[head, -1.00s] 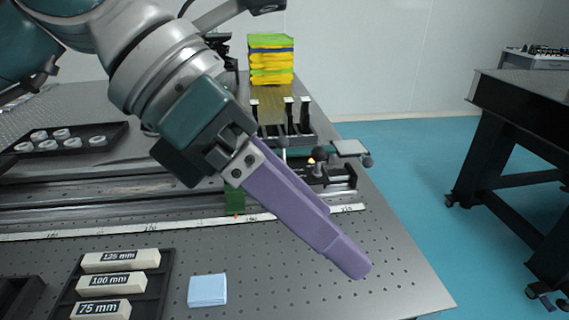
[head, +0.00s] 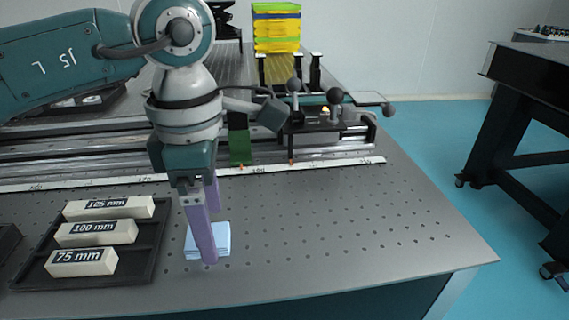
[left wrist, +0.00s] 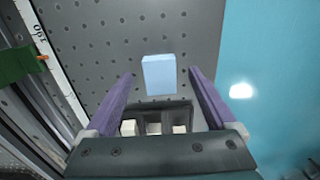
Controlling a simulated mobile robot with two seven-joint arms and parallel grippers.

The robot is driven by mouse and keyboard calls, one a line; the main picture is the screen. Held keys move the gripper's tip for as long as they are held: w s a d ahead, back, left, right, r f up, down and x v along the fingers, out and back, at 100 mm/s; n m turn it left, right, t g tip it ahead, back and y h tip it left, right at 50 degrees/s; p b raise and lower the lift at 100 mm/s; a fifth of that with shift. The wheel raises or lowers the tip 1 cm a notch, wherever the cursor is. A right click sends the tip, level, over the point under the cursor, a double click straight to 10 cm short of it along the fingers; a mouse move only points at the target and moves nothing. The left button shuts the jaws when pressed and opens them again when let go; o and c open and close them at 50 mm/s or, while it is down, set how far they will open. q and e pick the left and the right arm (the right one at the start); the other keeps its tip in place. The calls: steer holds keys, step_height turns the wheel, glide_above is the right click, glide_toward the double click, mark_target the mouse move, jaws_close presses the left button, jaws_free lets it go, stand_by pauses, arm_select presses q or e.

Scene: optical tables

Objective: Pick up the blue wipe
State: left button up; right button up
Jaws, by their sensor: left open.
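The blue wipe (head: 223,240) is a light-blue folded square lying flat on the perforated table top, right of the black tray. In the head view my left gripper (head: 212,238) points down over it, and a purple finger hides part of the wipe. In the left wrist view the wipe (left wrist: 158,75) lies beyond and between the two spread purple fingers of my left gripper (left wrist: 160,75). The left gripper is open and empty. My right gripper is not in view.
A black tray (head: 160,262) with white blocks labelled 75, 100 and 125 mm stands left of the wipe. A ruled rail (head: 310,164) with mounts runs behind. The table (head: 330,230) is bare to the right, up to its edge.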

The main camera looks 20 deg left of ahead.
arm_select(q)
steer(key=shift+f, duration=0.95)
steer(key=shift+c, duration=0.3)
steer(key=c, duration=1.3)
